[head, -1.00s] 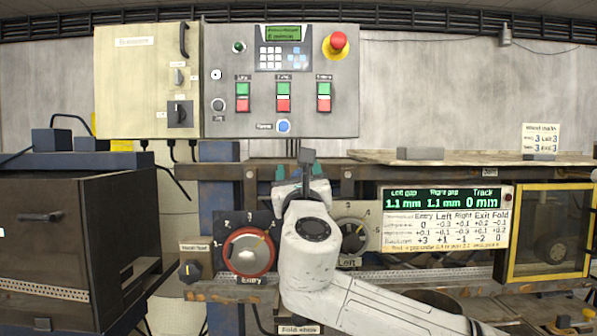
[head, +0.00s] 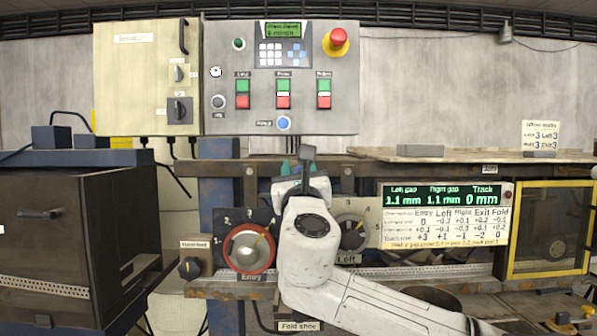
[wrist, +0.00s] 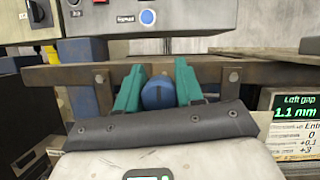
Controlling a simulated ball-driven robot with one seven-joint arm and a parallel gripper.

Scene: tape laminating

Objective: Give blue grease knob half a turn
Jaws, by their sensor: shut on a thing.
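The blue grease knob (wrist: 158,93) shows in the wrist view as a rounded blue piece in front of the brown rail. My gripper (wrist: 158,76) has its two green fingers on either side of it, shut on it. I cannot read how far the knob is turned.
The Entry dial (head: 249,249) with its red ring is left of my wrist. The Left dial (head: 352,235) is close on the right, partly covered by my arm. A green-lit gap display (head: 442,197) stands further right. The control panel (head: 300,120) hangs above the rail.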

